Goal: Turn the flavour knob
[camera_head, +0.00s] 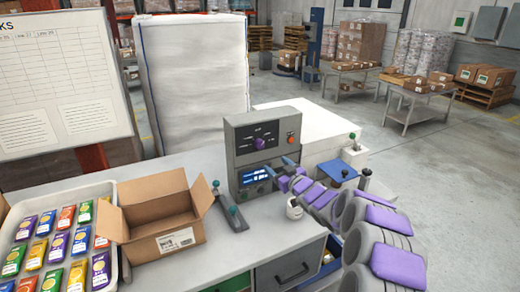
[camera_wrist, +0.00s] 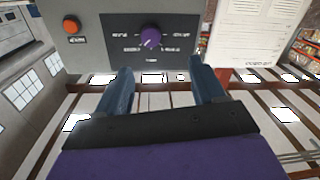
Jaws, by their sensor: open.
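The flavour knob (camera_head: 260,143) is a small purple dial on a dark panel, on the upper front of a grey control box (camera_head: 234,160). In the wrist view the knob (camera_wrist: 151,38) shows whole, with a pale pointer mark and small labels around it that are too blurred to read. My gripper (camera_head: 279,166) is in front of the box, a little below and right of the knob. Its blue fingers are spread wide and empty. In the wrist view my gripper (camera_wrist: 160,68) has the knob beyond its fingertips, apart from both.
An orange button (camera_head: 291,138) sits right of the knob, and a lit blue display (camera_head: 254,177) below it. An open cardboard box (camera_head: 145,243), a tray (camera_head: 122,272) of colourful packets and a small white cup (camera_head: 294,210) stand on the counter. A stand with green knobs (camera_head: 232,213) is left of my gripper.

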